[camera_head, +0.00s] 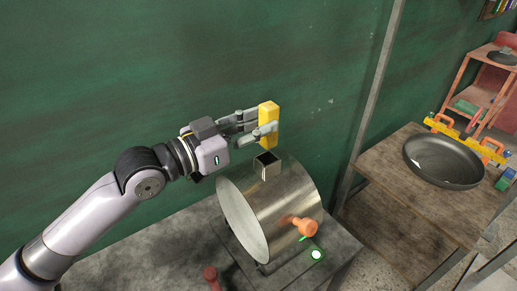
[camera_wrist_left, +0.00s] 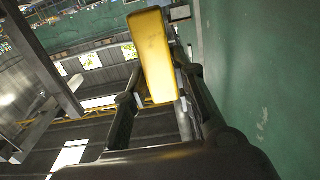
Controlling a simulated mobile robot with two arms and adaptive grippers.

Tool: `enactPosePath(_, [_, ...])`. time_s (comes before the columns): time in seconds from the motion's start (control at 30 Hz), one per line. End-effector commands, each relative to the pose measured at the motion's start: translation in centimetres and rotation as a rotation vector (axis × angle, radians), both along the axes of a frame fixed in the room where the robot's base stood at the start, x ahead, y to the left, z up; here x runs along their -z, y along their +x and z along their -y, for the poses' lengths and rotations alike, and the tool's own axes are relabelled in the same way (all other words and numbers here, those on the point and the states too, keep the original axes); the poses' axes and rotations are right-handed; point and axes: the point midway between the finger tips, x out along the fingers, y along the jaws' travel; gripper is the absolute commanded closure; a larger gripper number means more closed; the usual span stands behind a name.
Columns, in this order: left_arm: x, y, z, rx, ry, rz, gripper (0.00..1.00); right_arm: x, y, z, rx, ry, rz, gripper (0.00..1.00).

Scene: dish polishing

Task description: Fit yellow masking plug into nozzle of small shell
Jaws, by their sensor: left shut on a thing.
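In the left wrist view the plug (camera_wrist_left: 155,55) sits between the two fingers (camera_wrist_left: 160,100). The small shell (camera_head: 285,195) is a metal drum lying on its side on the table. Its square open nozzle (camera_head: 267,164) points up from the top. The plug is above the nozzle and apart from it in the head view. My right gripper is not in view.
An orange fitting (camera_head: 304,226) sticks out of the shell's side, and a small green-lit button (camera_head: 316,254) is beside it. A red knob (camera_head: 211,274) stands near the front edge. A green wall (camera_head: 130,80) is behind. A wooden table at right (camera_head: 405,215) holds a dark round dish (camera_head: 445,162).

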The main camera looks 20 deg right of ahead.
Motion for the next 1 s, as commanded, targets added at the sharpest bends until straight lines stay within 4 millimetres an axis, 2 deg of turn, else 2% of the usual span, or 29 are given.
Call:
enactPosePath(0.1, [2.0, 0.0, 0.0, -0.002, -0.001, -0.002, 1.0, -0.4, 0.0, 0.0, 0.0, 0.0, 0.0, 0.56])
enactPosePath(0.27, [3.3, 0.0, 0.0, -0.001, 0.0, 0.0, 1.0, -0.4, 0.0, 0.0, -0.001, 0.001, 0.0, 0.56])
enactPosePath(0.5, [7.2, 0.0, 0.0, 0.0, 0.01, -0.007, 1.0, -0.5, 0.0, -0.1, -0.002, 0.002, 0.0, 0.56])
enactPosePath(0.6, [8.0, 0.1, -0.1, -0.002, 0.014, -0.009, 1.0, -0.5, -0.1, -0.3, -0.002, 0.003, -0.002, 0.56])
enactPosePath(0.77, [8.2, 0.1, -0.1, -0.003, 0.015, -0.011, 1.0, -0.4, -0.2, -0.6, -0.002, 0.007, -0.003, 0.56])
enactPosePath(0.8, [8.3, 0.1, -0.1, -0.003, 0.015, -0.011, 0.75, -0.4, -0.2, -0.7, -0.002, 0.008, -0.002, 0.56])
enactPosePath(1.0, [8.0, 0.1, -0.1, -0.003, 0.012, -0.009, 0.62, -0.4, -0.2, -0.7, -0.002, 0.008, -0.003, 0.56])
